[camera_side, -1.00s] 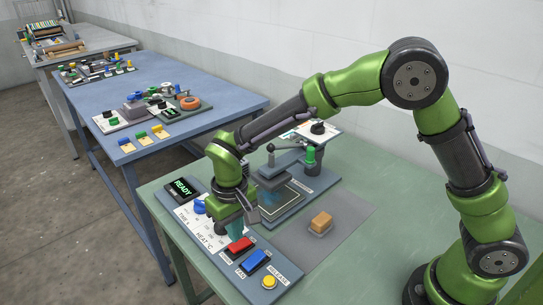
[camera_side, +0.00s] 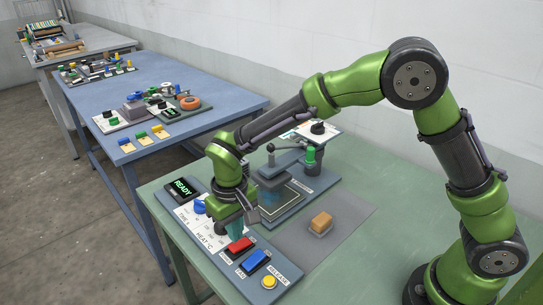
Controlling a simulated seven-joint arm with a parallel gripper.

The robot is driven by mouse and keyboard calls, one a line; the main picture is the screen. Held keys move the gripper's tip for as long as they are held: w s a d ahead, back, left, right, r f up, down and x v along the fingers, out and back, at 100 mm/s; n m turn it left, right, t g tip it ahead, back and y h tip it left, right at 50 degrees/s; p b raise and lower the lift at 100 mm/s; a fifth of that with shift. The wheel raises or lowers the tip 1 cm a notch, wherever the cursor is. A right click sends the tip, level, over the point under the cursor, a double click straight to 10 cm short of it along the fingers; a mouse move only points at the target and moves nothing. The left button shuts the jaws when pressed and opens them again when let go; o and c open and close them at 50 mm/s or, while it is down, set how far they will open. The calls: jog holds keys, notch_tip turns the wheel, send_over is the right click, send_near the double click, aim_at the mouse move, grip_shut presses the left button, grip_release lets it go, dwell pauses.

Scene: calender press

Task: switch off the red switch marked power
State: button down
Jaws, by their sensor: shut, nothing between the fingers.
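The red switch (camera_side: 240,245) sits on the sloping control panel (camera_side: 216,246) at the front left of the green table. The label beside it is too small to read for certain. My gripper (camera_side: 236,232) is shut and empty, pointing down just above or at the far edge of the red switch. I cannot tell whether its fingertips touch the switch. The gripper hides part of the panel behind it.
A blue switch (camera_side: 255,261) marked fan and a yellow release button (camera_side: 269,282) lie to the right of the red switch. A READY display (camera_side: 182,187) and a blue knob (camera_side: 199,207) are to the left. The press (camera_side: 275,180) stands behind, and a tan block (camera_side: 320,221) rests on a grey mat (camera_side: 345,226).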

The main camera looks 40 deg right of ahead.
aim_at(236, 246)
jog(key=shift+f, duration=1.4)
dwell(0.7)
jog(key=shift+r, duration=3.55)
jog(key=s+d+r+m+t+y, duration=0.2)
jog(key=s+d+r+m+t, duration=0.2)
jog(key=s+d+r, duration=1)
jog(key=s+d+t, duration=0.2)
jog(key=d+t, duration=0.1)
jog(key=d, duration=0.1)
jog(key=shift+s, duration=0.2)
